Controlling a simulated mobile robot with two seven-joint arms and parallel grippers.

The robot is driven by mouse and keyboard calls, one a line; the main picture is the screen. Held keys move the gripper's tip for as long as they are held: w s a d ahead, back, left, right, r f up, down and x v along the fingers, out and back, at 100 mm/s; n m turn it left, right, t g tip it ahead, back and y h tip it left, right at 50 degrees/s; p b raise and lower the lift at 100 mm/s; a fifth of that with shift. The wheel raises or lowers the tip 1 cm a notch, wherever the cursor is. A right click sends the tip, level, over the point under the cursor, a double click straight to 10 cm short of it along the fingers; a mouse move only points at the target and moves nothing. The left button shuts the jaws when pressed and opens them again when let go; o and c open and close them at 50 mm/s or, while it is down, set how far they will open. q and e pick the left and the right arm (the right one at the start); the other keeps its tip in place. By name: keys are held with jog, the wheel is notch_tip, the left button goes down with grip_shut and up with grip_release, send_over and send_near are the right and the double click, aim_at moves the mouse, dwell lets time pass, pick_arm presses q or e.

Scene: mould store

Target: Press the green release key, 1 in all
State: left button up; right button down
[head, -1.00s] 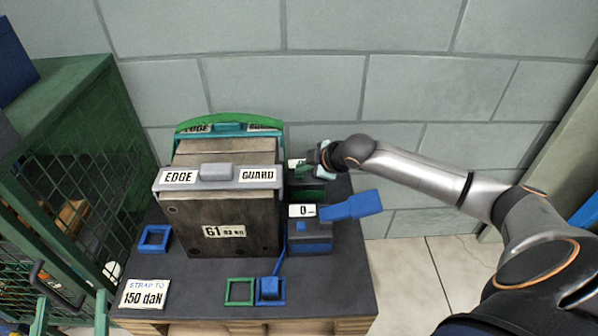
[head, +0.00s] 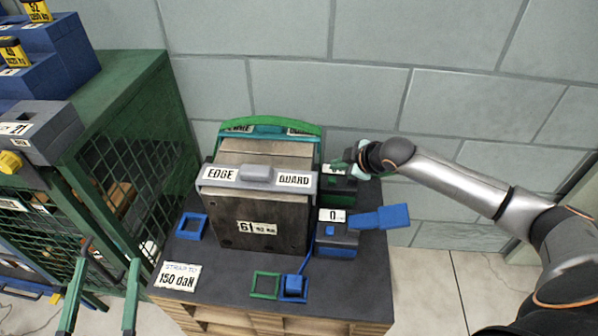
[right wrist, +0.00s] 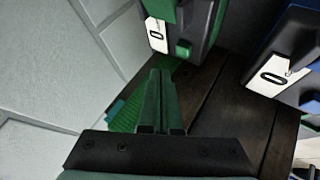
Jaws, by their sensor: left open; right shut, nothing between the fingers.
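The green release key (right wrist: 183,48) is a small green button on the dark green tensioner box (head: 338,190), beside a label reading 0 (right wrist: 157,35). In the head view the box stands at the back right of the pallet, and my gripper partly covers it. My right gripper (head: 340,165) is over this box, shut and empty. In the right wrist view its fingertips (right wrist: 160,73) are just short of the key; whether they touch the box cannot be told. My left gripper (head: 111,250) is open and empty at the lower left of the head view.
A blue tensioner box (head: 338,238) with a blue lever (head: 380,217) stands in front of the green one. A strapped dark block (head: 262,215) with edge guards is left of both. A green mesh cage (head: 140,170) stands at the left. A block wall is behind.

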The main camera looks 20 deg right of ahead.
notch_tip(320, 180, up, 3)
jog(key=p, duration=0.2)
jog(key=shift+p, duration=0.4)
jog(key=shift+f, duration=0.1)
dwell(0.4)
